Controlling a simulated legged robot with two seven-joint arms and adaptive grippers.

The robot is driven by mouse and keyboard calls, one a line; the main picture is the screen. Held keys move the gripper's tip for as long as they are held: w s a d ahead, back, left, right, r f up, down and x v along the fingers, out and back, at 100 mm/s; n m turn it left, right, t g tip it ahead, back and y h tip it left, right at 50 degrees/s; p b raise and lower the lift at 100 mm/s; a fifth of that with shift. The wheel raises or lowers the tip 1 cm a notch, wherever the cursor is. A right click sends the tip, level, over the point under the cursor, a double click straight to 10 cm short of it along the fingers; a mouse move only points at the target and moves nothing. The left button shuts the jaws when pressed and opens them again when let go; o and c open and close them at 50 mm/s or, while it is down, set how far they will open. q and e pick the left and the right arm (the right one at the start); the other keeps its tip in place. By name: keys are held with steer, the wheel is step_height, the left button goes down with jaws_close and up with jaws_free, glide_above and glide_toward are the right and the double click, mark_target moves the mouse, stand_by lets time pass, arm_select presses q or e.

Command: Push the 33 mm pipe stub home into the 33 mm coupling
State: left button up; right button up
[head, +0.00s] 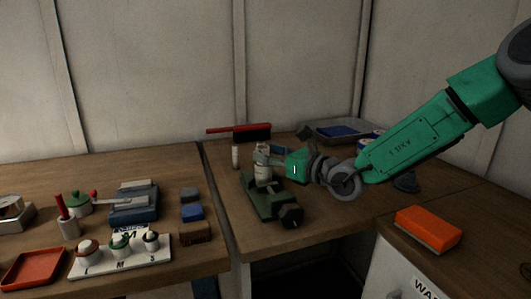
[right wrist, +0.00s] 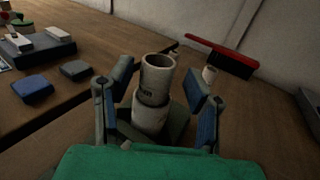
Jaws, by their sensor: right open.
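A pale pipe stub (right wrist: 158,74) stands upright in the mouth of a pale, wider coupling (right wrist: 149,117) in the right wrist view. The coupling stands in a dark green vise (head: 262,207) on the right-hand bench. My right gripper (right wrist: 160,86) is open, with one finger on each side of the stub and visible gaps to it. In the head view my right gripper (head: 264,158) reaches in from the right and partly hides the stub and coupling. How deep the stub sits inside cannot be told. My left gripper is out of view.
The left bench holds a white stand (head: 120,257) and several blocks.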

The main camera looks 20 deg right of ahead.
steer(key=v, duration=1)
steer(key=shift+s+p, duration=0.2)
steer(key=shift+p, duration=0.25)
steer(key=shift+d, duration=0.3)
